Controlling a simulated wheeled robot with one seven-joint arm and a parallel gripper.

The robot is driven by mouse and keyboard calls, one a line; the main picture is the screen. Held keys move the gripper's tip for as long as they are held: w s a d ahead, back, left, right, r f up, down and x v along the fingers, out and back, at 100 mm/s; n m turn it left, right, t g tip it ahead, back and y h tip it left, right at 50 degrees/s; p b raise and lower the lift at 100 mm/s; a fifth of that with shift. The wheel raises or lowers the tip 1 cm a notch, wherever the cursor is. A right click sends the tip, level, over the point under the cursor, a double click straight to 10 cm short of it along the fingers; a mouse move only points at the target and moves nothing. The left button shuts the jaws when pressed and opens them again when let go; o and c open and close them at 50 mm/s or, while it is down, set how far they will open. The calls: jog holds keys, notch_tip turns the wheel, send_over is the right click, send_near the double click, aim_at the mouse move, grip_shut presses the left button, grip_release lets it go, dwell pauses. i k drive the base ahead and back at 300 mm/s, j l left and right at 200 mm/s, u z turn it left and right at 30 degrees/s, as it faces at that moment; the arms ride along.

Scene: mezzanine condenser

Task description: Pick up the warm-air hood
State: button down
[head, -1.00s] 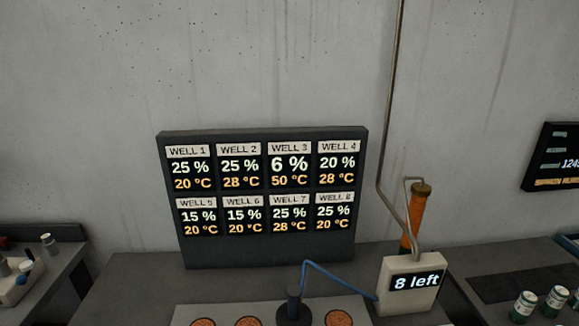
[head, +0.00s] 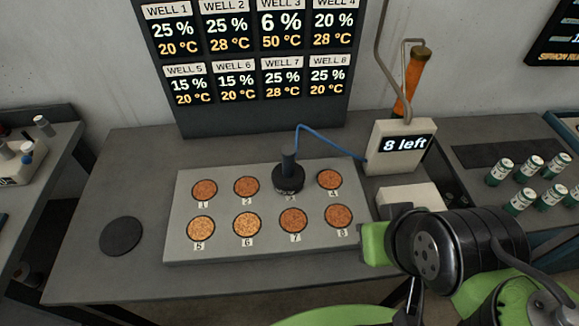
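The warm-air hood (head: 289,177) is a black round dome with an upright knob-like stem. It stands over well 3 of the grey well plate (head: 180,240), and a blue hose runs from its top to the white box reading "8 left" (head: 399,150). The hood hides well 3. The other wells show orange-brown granules. My green and black arm is at the lower right, in front of the plate's right end and apart from the hood. My gripper's fingers cannot be made out clearly, and nothing is seen held.
A flat black disc (head: 121,236) lies on the table left of the plate, with free room around it. The display board (head: 255,55) reads well 3 at 6 % and 50 °C. An orange-filled tube (head: 412,80) stands behind the white box. Several green-white cans (head: 499,171) stand at right.

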aim_at(288, 176)
jog(key=j+u, duration=0.15)
jog(key=u, duration=0.25)
jog(key=j+u, duration=0.2)
jog(key=u, duration=0.2)
jog(key=j+u, duration=0.2)
jog(key=u, duration=0.2)
